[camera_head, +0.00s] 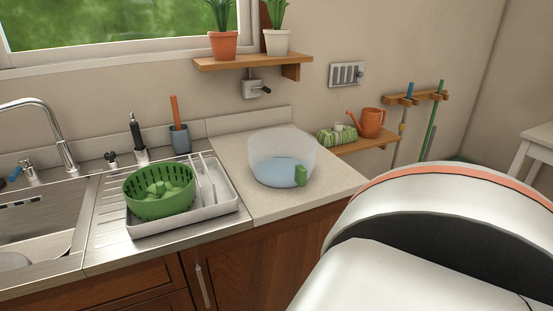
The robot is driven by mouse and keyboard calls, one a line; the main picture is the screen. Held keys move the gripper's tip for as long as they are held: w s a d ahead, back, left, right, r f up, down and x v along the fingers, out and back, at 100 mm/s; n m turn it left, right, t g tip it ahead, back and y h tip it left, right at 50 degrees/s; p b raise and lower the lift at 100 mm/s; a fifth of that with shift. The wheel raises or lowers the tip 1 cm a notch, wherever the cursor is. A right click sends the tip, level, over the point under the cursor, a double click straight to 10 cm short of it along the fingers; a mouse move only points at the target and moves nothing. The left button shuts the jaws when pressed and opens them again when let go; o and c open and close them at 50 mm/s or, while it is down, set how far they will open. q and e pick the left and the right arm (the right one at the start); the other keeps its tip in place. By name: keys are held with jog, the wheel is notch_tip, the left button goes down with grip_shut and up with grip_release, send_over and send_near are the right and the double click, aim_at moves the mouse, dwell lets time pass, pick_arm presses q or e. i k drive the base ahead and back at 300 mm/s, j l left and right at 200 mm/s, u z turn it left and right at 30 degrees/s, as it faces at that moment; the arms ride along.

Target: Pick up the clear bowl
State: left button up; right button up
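A clear bowl (281,150) stands upright on the light countertop to the right of the sink. Nothing hides the bowl. A large white arm link of mine with an orange stripe fills the lower right of the view, apart from the bowl. Neither gripper shows in this view.
A green colander (158,203) with green contents sits in a white tray (226,204) left of the bowl. A steel sink (40,230) with a faucet (50,125) lies farther left. A wooden shelf (225,63) with potted plants hangs above. Counter right of the bowl is bare.

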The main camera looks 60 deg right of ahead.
aim_at(284, 160)
jog(key=z, duration=1.8)
